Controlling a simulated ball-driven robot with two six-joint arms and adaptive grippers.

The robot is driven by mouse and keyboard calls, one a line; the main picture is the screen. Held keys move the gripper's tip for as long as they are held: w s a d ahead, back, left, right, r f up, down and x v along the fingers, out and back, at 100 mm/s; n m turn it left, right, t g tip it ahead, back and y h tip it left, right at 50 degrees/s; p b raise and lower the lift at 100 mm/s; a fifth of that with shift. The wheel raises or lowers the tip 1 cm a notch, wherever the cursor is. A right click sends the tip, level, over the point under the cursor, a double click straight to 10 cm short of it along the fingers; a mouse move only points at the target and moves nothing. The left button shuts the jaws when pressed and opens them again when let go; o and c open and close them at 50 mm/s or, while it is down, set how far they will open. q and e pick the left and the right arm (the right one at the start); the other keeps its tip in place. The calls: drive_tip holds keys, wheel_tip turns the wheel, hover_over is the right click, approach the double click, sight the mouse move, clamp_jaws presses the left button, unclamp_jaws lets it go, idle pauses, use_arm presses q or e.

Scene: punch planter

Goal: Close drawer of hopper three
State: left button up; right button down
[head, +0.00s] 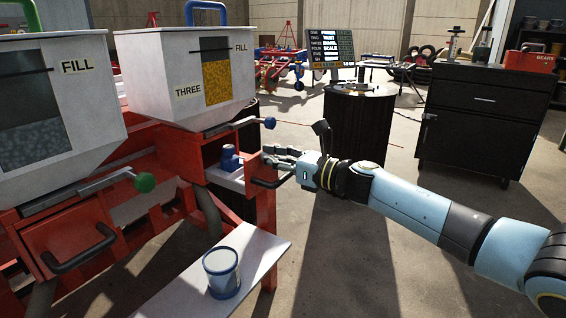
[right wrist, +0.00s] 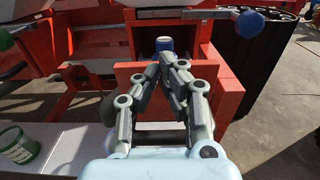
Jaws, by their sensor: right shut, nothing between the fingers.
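Hopper three (head: 187,72) is a white bin with a THREE label, on a red frame. Below it, its drawer (head: 225,177) is pulled out, with a dark handle (head: 270,184) on its front. A blue item (head: 230,158) sits in the drawer opening; a blue-topped item also shows there in the right wrist view (right wrist: 164,44). My right gripper (head: 268,155) is beside the drawer, above the handle, its fingers shut and empty. In the right wrist view the fingertips (right wrist: 165,58) meet in front of the opening, over the red drawer walls (right wrist: 228,88). My left gripper is not in view.
A blue-ball lever (head: 269,123) projects just above the gripper. A white and blue cup (head: 222,272) stands on a white shelf (head: 262,262) below. Another hopper with a green-ball lever (head: 145,182) is at left.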

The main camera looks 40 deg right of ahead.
drive_tip(key=b, duration=0.2)
approach(227, 147)
drive_tip(key=x, duration=0.4)
drive_tip(key=shift+w+a+r, duration=0.1)
drive_tip(key=shift+a+r, duration=0.1)
drive_tip(key=shift+r, duration=0.05)
drive_tip(key=b+x, duration=0.1)
drive_tip(key=x, duration=0.3)
drive_tip(key=shift+w+a, duration=0.15)
drive_tip(key=shift+w, duration=0.2)
drive_tip(key=shift+w+a, duration=0.1)
drive_tip(key=shift+w, duration=0.15)
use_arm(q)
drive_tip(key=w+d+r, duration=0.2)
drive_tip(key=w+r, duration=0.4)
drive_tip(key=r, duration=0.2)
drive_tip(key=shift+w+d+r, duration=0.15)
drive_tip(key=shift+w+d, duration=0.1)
use_arm(e)
drive_tip(key=shift+w+r, duration=0.1)
drive_tip(key=shift+r, duration=0.15)
